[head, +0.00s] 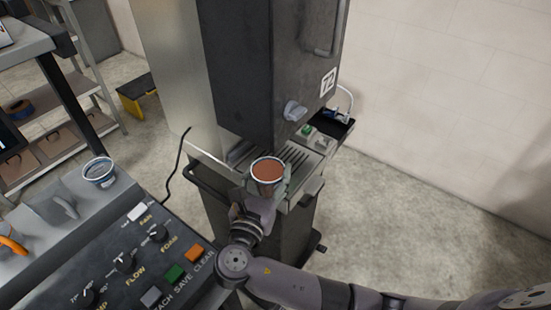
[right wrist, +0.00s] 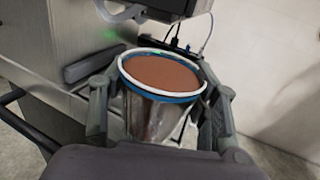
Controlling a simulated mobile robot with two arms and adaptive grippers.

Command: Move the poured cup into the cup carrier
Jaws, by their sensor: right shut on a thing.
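A cup filled with brown liquid (head: 268,172) is upright in front of the dispenser's drip tray in the head view. It has a white rim with a blue band, clear in the right wrist view (right wrist: 163,75). My right gripper (head: 266,192) is shut on this cup, with a finger on either side of it (right wrist: 158,112). I cannot tell whether the cup's base is clear of the tray. I see no cup carrier that I can make out. My left gripper is not in view.
The dark dispenser (head: 265,75) marked 72 stands behind the cup, with a slatted drip tray (head: 290,160). A control panel (head: 140,255) with knobs and buttons is at the lower left. Another cup-like container (head: 98,172) stands on the grey counter. Open floor lies to the right.

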